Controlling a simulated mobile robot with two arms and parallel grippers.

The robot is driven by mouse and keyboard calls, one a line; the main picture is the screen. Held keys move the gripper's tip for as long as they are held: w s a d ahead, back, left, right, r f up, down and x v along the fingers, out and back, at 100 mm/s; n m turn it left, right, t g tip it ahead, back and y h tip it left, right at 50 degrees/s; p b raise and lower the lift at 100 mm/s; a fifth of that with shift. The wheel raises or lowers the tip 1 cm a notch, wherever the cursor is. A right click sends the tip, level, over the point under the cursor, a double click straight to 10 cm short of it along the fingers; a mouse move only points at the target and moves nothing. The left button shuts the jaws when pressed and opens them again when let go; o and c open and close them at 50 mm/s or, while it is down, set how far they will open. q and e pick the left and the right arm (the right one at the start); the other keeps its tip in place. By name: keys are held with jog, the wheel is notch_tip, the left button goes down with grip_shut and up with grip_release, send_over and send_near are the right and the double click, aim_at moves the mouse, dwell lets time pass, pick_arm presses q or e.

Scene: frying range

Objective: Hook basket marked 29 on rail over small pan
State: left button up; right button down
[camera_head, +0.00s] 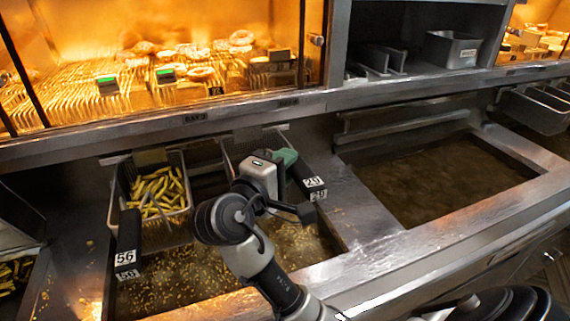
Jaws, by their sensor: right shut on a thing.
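The basket marked 29 shows by its dark handle with white number tags (313,184), over the right part of the left oil pan (290,262). The digits are small and hard to read. A green piece (285,157) shows just behind the gripper. A short rail (275,128) runs along the back of the left pan. The right pan (440,180) has a longer rail (400,118) at its back. My left gripper is not in view.
A basket marked 56 (127,258), holding fries or similar pieces, hangs over the left part of the left pan. The right pan holds dark oil and no basket. Metal baskets (540,108) hang at far right. A lit shelf of doughnuts (190,60) stands behind.

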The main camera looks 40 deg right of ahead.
jog(key=shift+f, duration=0.6)
dwell(0.3)
jog(key=c, duration=0.8)
grip_release()
jog(key=shift+c, duration=0.2)
